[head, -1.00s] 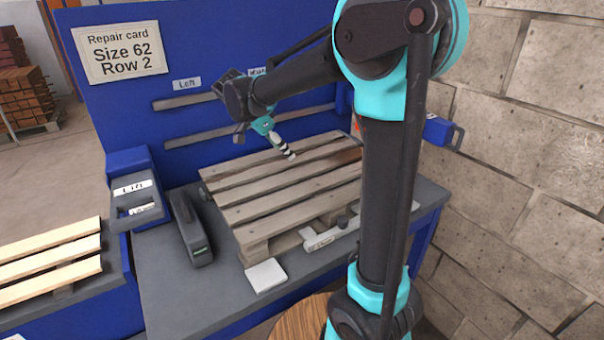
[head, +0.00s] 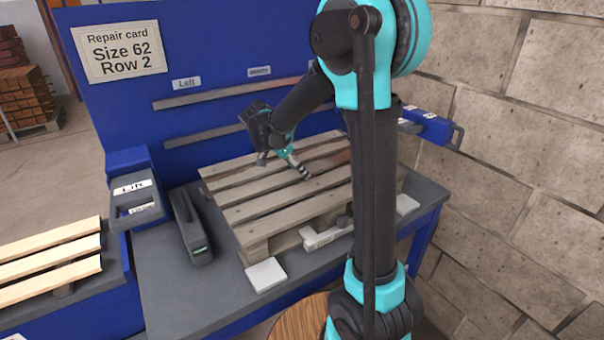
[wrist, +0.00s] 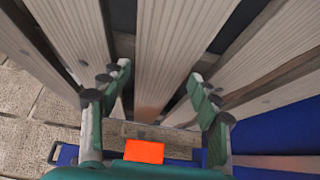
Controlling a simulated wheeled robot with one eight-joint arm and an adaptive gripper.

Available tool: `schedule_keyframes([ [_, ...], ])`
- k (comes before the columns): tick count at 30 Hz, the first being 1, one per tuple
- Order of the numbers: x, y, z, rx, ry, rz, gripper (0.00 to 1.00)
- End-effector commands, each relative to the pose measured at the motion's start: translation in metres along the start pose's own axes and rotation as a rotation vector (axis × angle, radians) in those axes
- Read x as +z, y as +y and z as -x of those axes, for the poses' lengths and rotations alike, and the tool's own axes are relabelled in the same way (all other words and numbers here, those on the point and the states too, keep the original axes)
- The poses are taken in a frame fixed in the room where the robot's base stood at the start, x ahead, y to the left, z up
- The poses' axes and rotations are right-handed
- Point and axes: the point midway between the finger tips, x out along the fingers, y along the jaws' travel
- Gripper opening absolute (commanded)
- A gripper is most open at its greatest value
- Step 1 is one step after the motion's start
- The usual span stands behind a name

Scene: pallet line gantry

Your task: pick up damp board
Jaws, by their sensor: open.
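A grey wooden pallet (head: 255,205) of several slats lies on the workbench. One slat (wrist: 175,45) runs lengthwise between my fingers in the wrist view and has a reddish-brown tint near its lower end. A brownish patch also shows on the pallet's right part in the head view, partly hidden by my arm. I cannot tell for sure which slat is the damp board. My gripper (head: 303,172) is over the pallet, pointing down. In the wrist view my gripper (wrist: 155,85) is open, with green-backed fingers on either side of the slat; contact is unclear.
A dark handheld tool (head: 192,228), a white pad (head: 267,274) and a pale bar (head: 322,236) lie around the pallet. A control box (head: 137,195) stands left. A blue panel (head: 215,70) rises behind; a block wall (head: 520,150) stands right.

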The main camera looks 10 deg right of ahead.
Motion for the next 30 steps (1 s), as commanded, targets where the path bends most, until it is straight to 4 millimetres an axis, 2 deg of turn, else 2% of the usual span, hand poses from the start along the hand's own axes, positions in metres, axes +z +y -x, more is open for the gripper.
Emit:
schedule_keyframes([
  [4, 0.0, 0.0, 0.0, 0.0, 0.0, 0.0, 0.62],
  [16, 0.0, 0.0, 0.001, 0.0, 0.0, 0.0, 0.13],
  [25, -0.001, 0.0, 0.002, 0.0, 0.0, 0.0, 0.13],
  [30, -0.007, 0.0, 0.011, 0.0, 0.0, 0.0, 0.13],
])
